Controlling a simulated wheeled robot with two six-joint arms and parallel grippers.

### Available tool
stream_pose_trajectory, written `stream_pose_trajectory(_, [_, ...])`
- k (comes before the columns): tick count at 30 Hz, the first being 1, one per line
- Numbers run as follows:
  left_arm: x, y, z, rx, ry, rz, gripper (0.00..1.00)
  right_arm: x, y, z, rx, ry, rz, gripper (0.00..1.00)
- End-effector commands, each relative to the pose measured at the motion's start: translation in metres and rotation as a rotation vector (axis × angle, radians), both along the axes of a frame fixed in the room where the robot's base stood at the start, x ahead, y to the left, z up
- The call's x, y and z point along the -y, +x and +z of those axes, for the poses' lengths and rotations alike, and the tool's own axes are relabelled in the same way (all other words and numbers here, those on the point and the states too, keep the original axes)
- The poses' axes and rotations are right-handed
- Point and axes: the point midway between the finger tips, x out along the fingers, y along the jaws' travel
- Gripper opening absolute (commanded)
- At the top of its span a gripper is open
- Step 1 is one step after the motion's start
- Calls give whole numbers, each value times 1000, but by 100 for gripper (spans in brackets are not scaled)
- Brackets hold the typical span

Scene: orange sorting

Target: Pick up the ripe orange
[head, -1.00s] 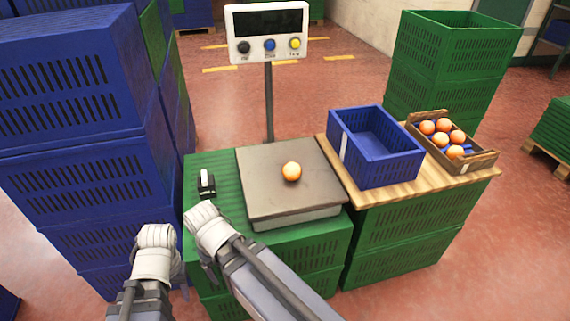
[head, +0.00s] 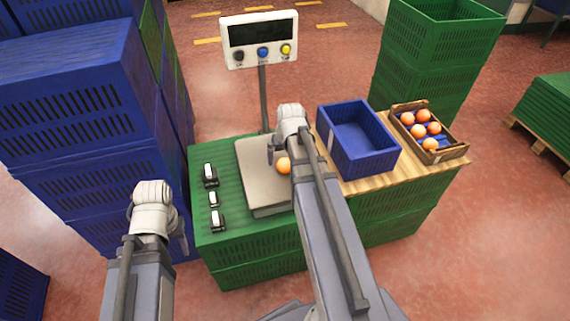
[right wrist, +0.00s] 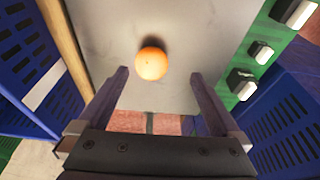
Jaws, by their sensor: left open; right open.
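A single orange (head: 284,166) rests on the grey plate of the weighing scale (head: 262,203), partly hidden by my right arm. In the right wrist view the orange (right wrist: 151,64) lies just past the fingertips, left of the middle of the gap. My right gripper (right wrist: 158,76) is open and empty, with a finger on each side of the view. In the head view the right gripper (head: 271,150) hangs over the scale close to the orange. My left gripper (head: 182,240) is empty, left of the green crates and away from the scale.
An empty blue crate (head: 372,164) and a box with several oranges (head: 457,155) stand on a wooden board to the right. The scale's display (head: 260,40) rises behind. Small black-and-white devices (head: 210,174) lie left of the scale. Blue crates (head: 75,110) are stacked at left.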

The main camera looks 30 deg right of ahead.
Motion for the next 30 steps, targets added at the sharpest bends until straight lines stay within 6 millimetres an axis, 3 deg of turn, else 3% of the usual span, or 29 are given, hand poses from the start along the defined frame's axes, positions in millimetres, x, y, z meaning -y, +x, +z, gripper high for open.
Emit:
stream_pose_trajectory(1, [0, 0, 0, 0, 0, 0, 50, 12, 3, 0, 9, -3, -13, 100])
stream_pose_trajectory(5, [0, 0, 0, 0, 0, 0, 50, 22, 5, 1, 19, -7, -22, 100])
stream_pose_trajectory(10, [0, 0, -4, 0, 0, 0, 50, 22, 5, -3, 20, -7, -22, 100])
stream_pose_trajectory(18, [0, 0, -26, 0, 0, 0, 50, 22, 12, -25, 19, -7, -21, 100])
stream_pose_trajectory(26, [0, 0, -30, 0, 0, 0, 50, 22, 13, -29, 19, -7, -21, 100])
stream_pose_trajectory(30, [0, 0, -43, 0, 0, 0, 50, 21, 19, -42, 19, -7, -21, 100])
